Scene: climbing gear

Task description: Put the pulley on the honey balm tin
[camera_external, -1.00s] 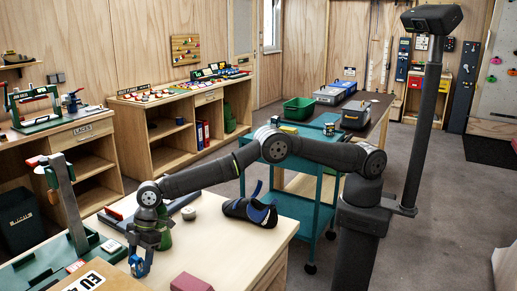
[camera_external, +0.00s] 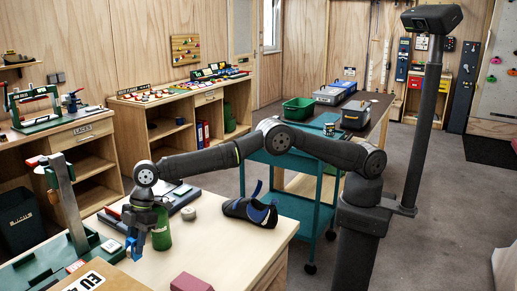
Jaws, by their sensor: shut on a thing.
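My gripper (camera_external: 137,232) is at the lower left, above the front part of the light wooden worktop. It is shut on a small blue thing, which I take to be the pulley (camera_external: 134,249). The pulley hangs below the fingers, apart from the worktop as far as I can tell; the fingers hide its upper part. A small round pale tin (camera_external: 188,213) stands on the worktop, behind and to the right of my gripper. It looks like the honey balm tin, but its label is too small to read. Nothing shows on its top.
A green bottle (camera_external: 161,236) stands close to the right of my gripper. A dark shoe (camera_external: 246,211) lies right of the tin, and a dark flat case (camera_external: 180,196) lies behind it. A maroon block (camera_external: 191,283) and a cardboard box (camera_external: 95,277) are in front. The worktop's middle is clear.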

